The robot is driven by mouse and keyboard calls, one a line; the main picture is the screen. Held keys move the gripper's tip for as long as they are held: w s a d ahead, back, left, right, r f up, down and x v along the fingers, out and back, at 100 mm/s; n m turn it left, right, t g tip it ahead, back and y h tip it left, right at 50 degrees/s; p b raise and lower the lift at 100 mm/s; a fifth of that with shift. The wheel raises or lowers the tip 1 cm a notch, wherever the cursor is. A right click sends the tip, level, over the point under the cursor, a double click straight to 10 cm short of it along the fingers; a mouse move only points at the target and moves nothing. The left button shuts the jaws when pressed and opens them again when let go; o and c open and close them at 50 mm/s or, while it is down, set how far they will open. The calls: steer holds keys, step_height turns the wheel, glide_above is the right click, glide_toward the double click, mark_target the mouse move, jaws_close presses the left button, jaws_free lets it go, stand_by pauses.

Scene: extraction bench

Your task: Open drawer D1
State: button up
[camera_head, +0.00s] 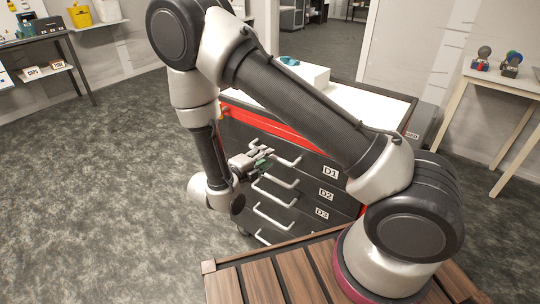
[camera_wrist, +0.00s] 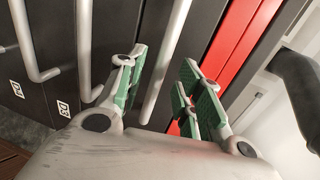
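Drawer D1 (camera_head: 331,173) is the top labelled drawer of a dark cabinet, just below a red band, and its front looks flush with the others. Its pale bar handle (camera_head: 287,161) sticks out to the left of the label. My gripper (camera_head: 263,162) is at the cabinet front by the left end of this handle. In the wrist view my gripper (camera_wrist: 163,62) has its two green-padded fingers apart. The top handle (camera_wrist: 168,55) runs through the gap between them as seen there, apart from both pads. I cannot tell whether it lies at fingertip depth.
Drawers D2 (camera_head: 326,195) and D3 (camera_head: 322,213) sit below, with similar protruding handles close under my gripper. The cabinet's white top (camera_head: 370,103) bears a white box (camera_head: 305,75). A table (camera_head: 505,78) stands at right. The floor left of the cabinet is clear.

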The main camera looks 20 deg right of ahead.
steer(key=shift+x, duration=1.65)
jaws_close()
